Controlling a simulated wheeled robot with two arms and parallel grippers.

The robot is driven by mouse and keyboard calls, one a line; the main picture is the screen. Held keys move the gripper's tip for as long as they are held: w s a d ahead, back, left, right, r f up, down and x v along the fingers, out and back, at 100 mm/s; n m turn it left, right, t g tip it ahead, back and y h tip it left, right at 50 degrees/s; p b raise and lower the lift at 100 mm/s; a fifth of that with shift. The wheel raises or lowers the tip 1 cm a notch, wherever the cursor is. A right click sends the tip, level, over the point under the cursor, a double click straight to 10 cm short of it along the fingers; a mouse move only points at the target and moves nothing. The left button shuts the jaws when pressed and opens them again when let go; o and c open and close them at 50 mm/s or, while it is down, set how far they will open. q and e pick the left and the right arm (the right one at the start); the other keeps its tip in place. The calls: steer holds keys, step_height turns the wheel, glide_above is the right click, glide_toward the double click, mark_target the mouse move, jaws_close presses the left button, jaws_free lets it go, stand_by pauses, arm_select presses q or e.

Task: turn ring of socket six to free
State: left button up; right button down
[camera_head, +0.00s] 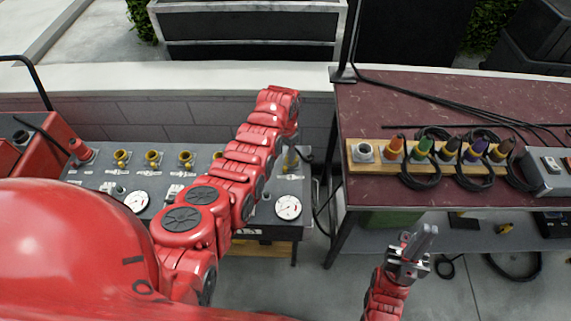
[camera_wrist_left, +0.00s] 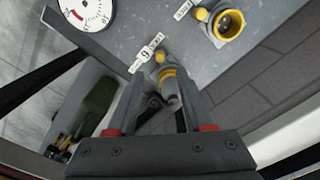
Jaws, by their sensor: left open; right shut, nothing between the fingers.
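Socket six (camera_wrist_left: 168,80) shows in the left wrist view as a grey fitting with a yellow ring, beside a white tag (camera_wrist_left: 146,53) that seems to read 6. My left gripper (camera_wrist_left: 160,88) is open, its two fingers on either side of this socket. I cannot tell whether they touch it. In the head view, a bit of yellow at socket six (camera_head: 290,158) shows beneath the end of my left arm, which hides most of the gripper. My right gripper (camera_head: 425,238) is shut and empty, in front of the maroon table.
The grey panel (camera_head: 95,177) carries several yellow-ringed sockets and white dials, one dial (camera_head: 288,207) near socket six. Another yellow-ringed socket (camera_wrist_left: 226,24) is close by. The maroon table (camera_head: 450,105) at right holds a wooden strip (camera_head: 355,166) with coloured connectors and black cables.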

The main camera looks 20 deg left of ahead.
mark_target(285, 167)
arm_select(q)
steer(key=shift+f, duration=0.9)
step_height(285, 167, down, 3)
steer(key=shift+r+b, duration=0.1)
steer(key=shift+b, duration=0.9)
step_height(285, 167, down, 3)
steer(key=b, duration=0.2)
steer(key=shift+b, duration=0.35)
jaws_close()
